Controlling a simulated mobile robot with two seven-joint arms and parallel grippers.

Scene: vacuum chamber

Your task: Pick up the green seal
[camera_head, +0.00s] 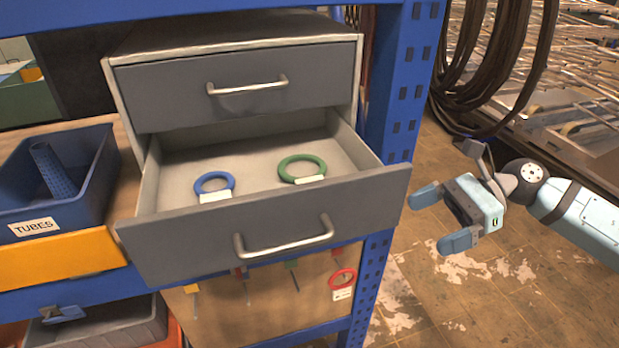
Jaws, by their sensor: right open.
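The green seal (302,168) is a ring with a white tag. It lies in the open lower drawer (262,226), towards its right side. A blue ring (214,184) with a white tag lies to its left in the same drawer. My right gripper (432,220) is open and empty, to the right of the drawer and apart from it, its fingers pointing left. My left gripper is not in view.
The upper drawer (245,90) is shut. A blue bin (60,190) labelled TUBES stands left of the drawer. A blue perforated post (403,80) rises behind the drawer's right side. A red ring (342,284) hangs below.

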